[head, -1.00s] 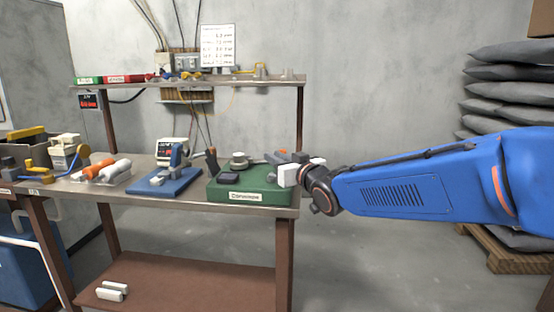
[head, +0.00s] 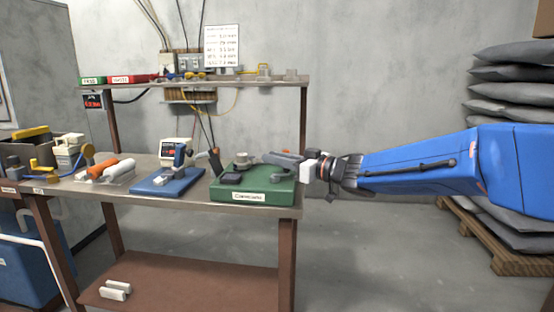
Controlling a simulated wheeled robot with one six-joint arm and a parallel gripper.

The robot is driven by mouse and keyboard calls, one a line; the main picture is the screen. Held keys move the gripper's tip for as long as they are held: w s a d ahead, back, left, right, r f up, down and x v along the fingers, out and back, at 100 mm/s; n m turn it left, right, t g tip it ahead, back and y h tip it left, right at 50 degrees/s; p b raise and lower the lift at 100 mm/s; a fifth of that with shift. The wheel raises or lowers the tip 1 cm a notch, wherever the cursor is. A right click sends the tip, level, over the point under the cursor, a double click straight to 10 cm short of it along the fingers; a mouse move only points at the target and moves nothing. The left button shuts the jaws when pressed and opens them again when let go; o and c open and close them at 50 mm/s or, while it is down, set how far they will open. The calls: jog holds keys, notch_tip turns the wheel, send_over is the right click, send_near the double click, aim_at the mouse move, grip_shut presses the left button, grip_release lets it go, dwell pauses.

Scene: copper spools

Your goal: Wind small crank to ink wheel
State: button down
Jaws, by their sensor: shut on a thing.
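A green box-like device (head: 222,187) with a white label on its front stands at the right end of the bench top. A round grey stepped knob (head: 242,158) sits on its top, with small dark parts in front of it. My gripper (head: 274,158) reaches in from the right, low over the right part of the green device. Its grey jaws are shut on a small part there, which I take for the small crank; the jaws hide most of it. I cannot make out the ink wheel or the crank's turn mark at this size.
A blue stand (head: 150,187) with an upright arm is left of the green device, with a white meter (head: 173,152) behind. Orange and white rolls (head: 110,170) lie further left. An upper shelf (head: 215,82) spans the back.

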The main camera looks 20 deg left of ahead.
jog(key=n+g, duration=0.2)
jog(key=g, duration=0.1)
jog(key=a+n+g, duration=0.1)
jog(key=n+g, duration=0.1)
jog(key=g, duration=0.1)
jog(key=shift+s+g, duration=0.15)
jog(key=shift+g, duration=0.15)
jog(key=shift+s+a+n+g+h, duration=0.1)
jog(key=shift+s+n+g+h, duration=0.05)
jog(key=shift+n+g, duration=0.65)
jog(key=shift+s+a+n+g+h, duration=0.15)
jog(key=shift+n+g, duration=0.35)
jog(key=shift+g, duration=0.5)
jog(key=shift+r, duration=0.1)
jog(key=c, duration=1.6)
grip_release()
jog(key=shift+c, duration=0.2)
jog(key=shift+d, duration=0.1)
jog(key=v, duration=1.7)
jog(key=shift+w, duration=0.2)
